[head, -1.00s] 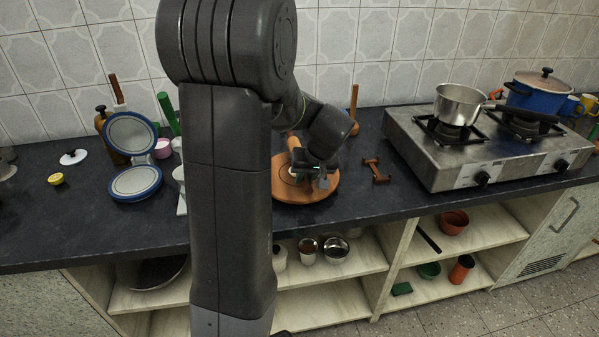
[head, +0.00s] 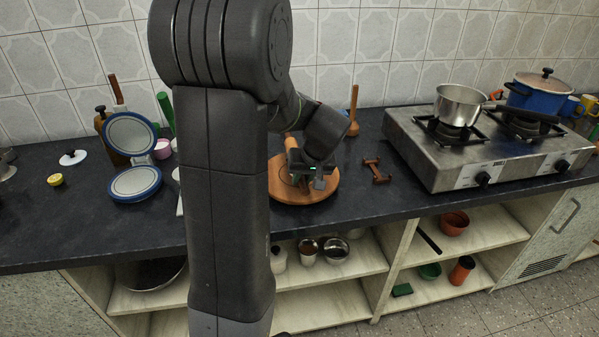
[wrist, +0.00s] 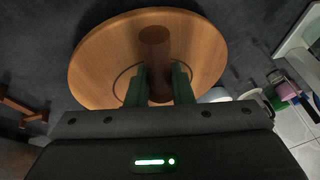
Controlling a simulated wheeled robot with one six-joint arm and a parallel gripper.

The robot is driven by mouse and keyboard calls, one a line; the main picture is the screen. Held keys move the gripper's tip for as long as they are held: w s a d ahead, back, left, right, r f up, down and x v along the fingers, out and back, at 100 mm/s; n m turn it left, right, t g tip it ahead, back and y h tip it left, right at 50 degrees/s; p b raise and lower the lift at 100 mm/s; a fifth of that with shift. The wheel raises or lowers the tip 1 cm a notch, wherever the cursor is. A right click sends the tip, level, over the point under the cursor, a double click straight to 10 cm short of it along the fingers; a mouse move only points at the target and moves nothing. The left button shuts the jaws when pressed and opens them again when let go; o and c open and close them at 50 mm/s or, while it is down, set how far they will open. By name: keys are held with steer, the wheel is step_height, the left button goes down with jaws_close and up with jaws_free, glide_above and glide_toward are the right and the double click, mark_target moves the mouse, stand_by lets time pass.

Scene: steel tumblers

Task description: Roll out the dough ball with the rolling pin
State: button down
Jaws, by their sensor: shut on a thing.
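The rolling pin (head: 291,143) is a brown wooden cylinder over the round wooden board (head: 326,190). In the wrist view the pin (wrist: 155,48) runs away from between the fingers, above the board (wrist: 95,65). My gripper (head: 305,182) is low over the board and shut on the pin; in the wrist view its dark green fingers (wrist: 158,88) stand on either side of it. I cannot make out the dough ball in either current view; the pin and gripper cover the middle of the board. Whether the pin touches the board is unclear.
The gas stove (head: 440,155) with a steel pot (head: 459,103) stands farther right. The counter front edge is close to the board.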

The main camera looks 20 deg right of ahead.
mark_target(310, 185)
steer(key=shift+s+d, duration=0.15)
steer(key=shift+d, duration=0.45)
steer(key=shift+s+d, duration=0.15)
steer(key=shift+d, duration=0.45)
steer(key=shift+w+a+f+b, duration=0.1)
steer(key=shift+w+a+b, duration=0.1)
steer(key=shift+a, duration=0.35)
steer(key=shift+w+a+f+b, duration=0.1)
steer(key=shift+a+b, duration=0.1)
steer(key=shift+a, duration=0.3)
steer(key=shift+w+a+f+b, duration=0.1)
steer(key=shift+w+a+b, duration=0.1)
steer(key=shift+a, duration=0.35)
steer(key=shift+s+d, duration=0.1)
steer(key=shift+d, duration=0.05)
steer(key=shift+s+d+f+b, duration=0.1)
steer(key=shift+s+d+b, duration=0.15)
steer(key=shift+d, duration=0.65)
steer(key=shift+s+d+f+b, duration=0.1)
steer(key=shift+s+d, duration=0.2)
steer(key=shift+d, duration=0.6)
steer(key=shift+a, duration=0.1)
